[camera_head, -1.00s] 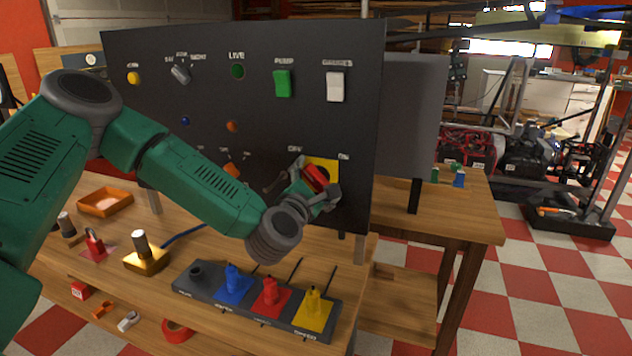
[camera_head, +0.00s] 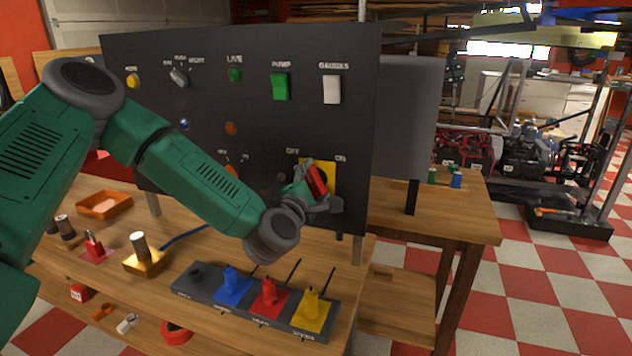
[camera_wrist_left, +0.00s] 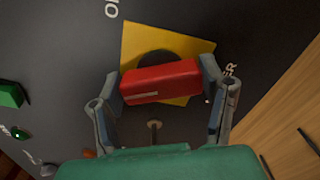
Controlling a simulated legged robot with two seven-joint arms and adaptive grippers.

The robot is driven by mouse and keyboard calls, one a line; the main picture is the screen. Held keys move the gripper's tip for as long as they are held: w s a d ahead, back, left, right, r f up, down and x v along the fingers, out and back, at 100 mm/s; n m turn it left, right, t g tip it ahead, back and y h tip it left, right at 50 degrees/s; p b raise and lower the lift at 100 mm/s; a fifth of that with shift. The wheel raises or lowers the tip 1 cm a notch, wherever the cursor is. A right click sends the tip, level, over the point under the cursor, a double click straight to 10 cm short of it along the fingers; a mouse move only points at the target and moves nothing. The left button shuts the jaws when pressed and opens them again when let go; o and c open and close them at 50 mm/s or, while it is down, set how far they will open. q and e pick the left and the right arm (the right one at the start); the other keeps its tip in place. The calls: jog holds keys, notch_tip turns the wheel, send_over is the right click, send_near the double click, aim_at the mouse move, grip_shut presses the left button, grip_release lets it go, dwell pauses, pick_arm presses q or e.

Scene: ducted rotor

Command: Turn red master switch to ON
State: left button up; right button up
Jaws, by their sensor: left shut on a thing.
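The red master switch handle (camera_head: 317,181) sits on a yellow square plate (camera_head: 331,173) at the lower right of the dark panel. The word OFF is at the plate's upper left and ON at its upper right. My left gripper (camera_head: 318,190) is at the switch, shut on the red handle. In the left wrist view the handle (camera_wrist_left: 160,83) lies between my two fingers, slightly tilted, over a dark round base on the yellow plate (camera_wrist_left: 140,42). In the head view my fingers hide part of the handle. My right gripper is not in view.
The panel (camera_head: 330,130) also carries a green pump switch (camera_head: 281,87), a white switch (camera_head: 332,90) and several knobs and lamps. Below my left wrist, a dark block (camera_head: 190,280) with blue, red and yellow levers stands on the wooden bench (camera_head: 215,322).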

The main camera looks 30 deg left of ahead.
pick_arm(q)
jog(key=m, duration=0.3)
jog(key=shift+a+f+m, duration=0.15)
jog(key=shift+f+m, duration=0.15)
jog(key=shift+m, duration=0.1)
jog(key=m+p, duration=0.1)
jog(key=m, duration=0.2)
jog(key=m+p, duration=0.1)
jog(key=m, duration=0.4)
jog(key=shift+a+r, duration=0.1)
jog(key=shift+r, duration=0.05)
jog(key=shift+w+r+m, duration=0.1)
jog(key=shift+m, duration=0.9)
jog(key=shift+r, duration=0.15)
jog(key=o, duration=1.1)
jog(key=shift+a, duration=0.1)
jog(key=shift+a+f, duration=0.1)
jog(key=shift+f, duration=0.1)
